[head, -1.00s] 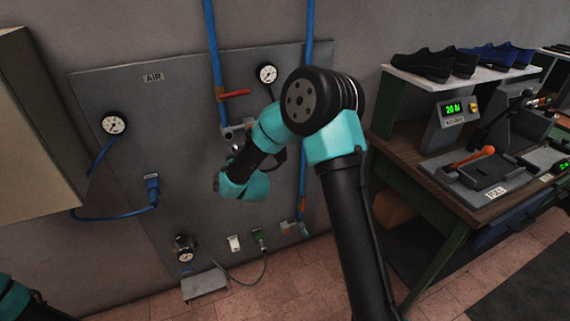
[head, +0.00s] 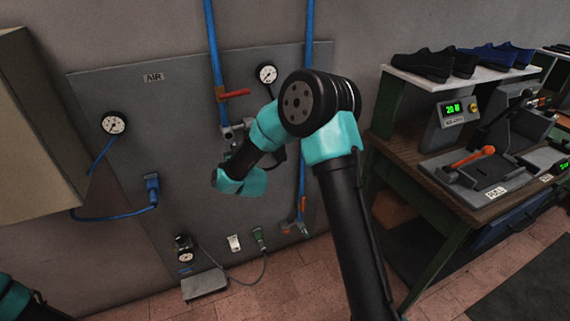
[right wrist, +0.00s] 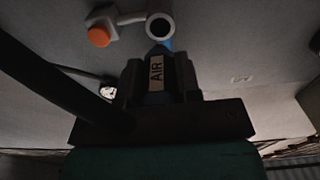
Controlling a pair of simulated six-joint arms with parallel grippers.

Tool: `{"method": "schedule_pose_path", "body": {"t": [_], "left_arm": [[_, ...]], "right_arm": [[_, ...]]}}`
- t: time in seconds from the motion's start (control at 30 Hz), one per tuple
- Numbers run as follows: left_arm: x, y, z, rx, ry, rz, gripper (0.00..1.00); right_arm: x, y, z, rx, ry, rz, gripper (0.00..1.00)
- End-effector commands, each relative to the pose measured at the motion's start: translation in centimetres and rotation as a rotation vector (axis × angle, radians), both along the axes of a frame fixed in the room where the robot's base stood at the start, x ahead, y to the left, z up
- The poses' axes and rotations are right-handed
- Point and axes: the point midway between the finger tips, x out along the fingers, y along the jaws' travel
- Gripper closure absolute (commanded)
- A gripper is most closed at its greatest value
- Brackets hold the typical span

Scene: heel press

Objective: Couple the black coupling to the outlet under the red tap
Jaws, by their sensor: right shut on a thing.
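In the right wrist view, my right gripper (right wrist: 160,85) is shut on the black coupling (right wrist: 157,96), which has an AIR label on its side. A round, dark-mouthed outlet (right wrist: 160,27) shows just beyond the coupling, with a visible gap between them in the picture; the depth is hard to judge. In the head view, the red tap (head: 234,94) is on the blue vertical pipe, with a grey outlet fitting (head: 238,130) below it. My right wrist is just below that fitting, and hides the jaws and coupling there. My left gripper is not in view.
The grey panel (head: 120,160) carries gauges (head: 114,122), a blue hose with a plug (head: 152,182) and a second blue pipe with a lower valve (head: 296,228). An orange-ended fitting (right wrist: 98,37) is beside the outlet. A workbench (head: 410,165) stands at right.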

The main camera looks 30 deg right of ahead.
Motion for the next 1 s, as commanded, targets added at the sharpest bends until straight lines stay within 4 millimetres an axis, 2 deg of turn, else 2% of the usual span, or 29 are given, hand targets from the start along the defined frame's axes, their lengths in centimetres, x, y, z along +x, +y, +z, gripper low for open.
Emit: {"method": "schedule_pose_path", "body": {"t": [1.0], "left_arm": [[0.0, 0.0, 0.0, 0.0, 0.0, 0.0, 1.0]], "right_arm": [[3.1, -0.4, 0.0, 0.0, -0.001, 0.0, 1.0]]}}
